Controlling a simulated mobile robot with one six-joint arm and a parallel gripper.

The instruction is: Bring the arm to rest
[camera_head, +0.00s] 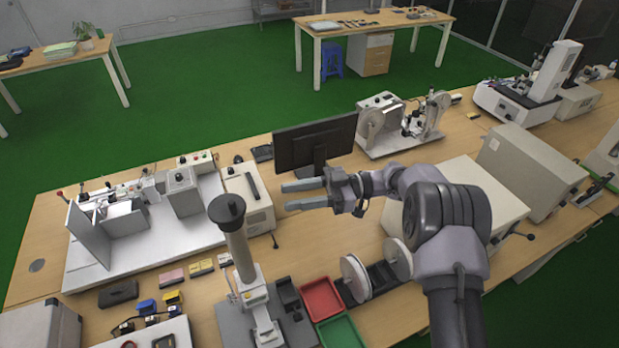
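My gripper (304,194) is stretched out to the left over the middle of the workbench (320,245). Its two long grey fingers are apart, with a gap between them and nothing in it. My arm reaches in from the lower right and bends at a large dark joint. The gripper appears in front of the black monitor (303,147). How high it is above the bench is hard to tell.
A tall column device (239,250) stands left of the gripper. Red (321,299) and green (340,334) trays and white reels (356,278) lie below. A large beige box (528,165) stands to the right. Test machines fill the bench's left (180,192) and back (400,125).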

